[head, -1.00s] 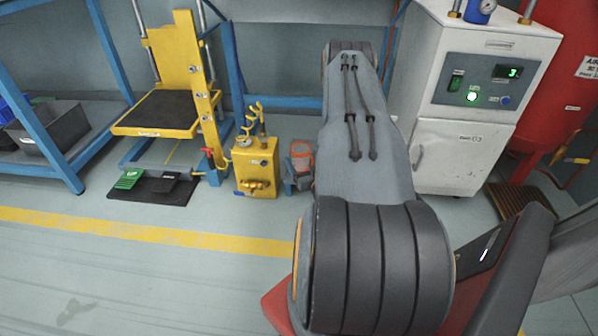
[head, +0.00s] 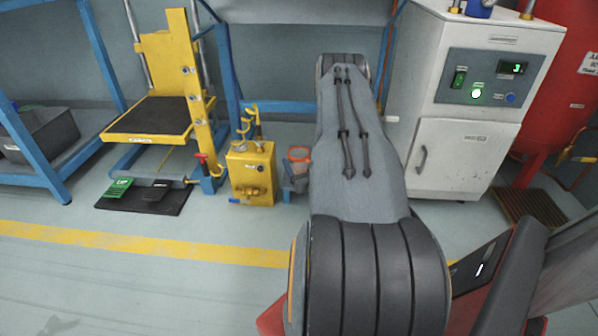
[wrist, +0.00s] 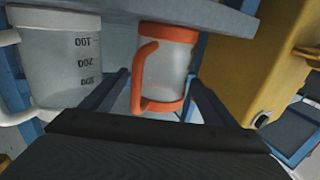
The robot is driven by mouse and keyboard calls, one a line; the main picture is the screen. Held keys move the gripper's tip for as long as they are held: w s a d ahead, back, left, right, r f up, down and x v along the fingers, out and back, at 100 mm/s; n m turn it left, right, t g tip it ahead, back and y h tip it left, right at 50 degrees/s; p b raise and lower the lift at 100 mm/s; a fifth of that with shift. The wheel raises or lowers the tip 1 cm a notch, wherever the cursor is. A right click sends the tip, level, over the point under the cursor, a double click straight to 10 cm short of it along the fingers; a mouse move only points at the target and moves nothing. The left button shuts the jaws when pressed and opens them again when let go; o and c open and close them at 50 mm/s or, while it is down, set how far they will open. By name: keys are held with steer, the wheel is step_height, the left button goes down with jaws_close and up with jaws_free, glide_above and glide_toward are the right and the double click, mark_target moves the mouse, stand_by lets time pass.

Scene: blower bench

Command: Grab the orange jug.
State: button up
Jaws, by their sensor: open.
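The orange jug (wrist: 168,70) is a clear beaker with an orange rim, base ring and handle, and appears upside down in the wrist view. It lies ahead of my gripper (wrist: 159,82). My two fingers are spread wide, one at each side of the jug. Its handle (wrist: 143,75) is on the left side of its body, towards the left finger. I cannot tell how deep it is between the fingers. In the head view the orange jug (head: 298,153) shows as a small orange rim, partly hidden by my arm.
A similar jug with a white handle (wrist: 60,60) is close on the left in the wrist view. A yellow pump unit (head: 252,175) stands beside the orange jug. A yellow lift table (head: 150,115), blue bench frames and a white cabinet (head: 455,155) surround it. The front floor is clear.

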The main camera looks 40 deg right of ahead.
steer(key=shift+w+d, duration=0.25)
steer(key=shift+w, duration=0.3)
steer(key=c, duration=1.2)
steer(key=shift+o, duration=0.2)
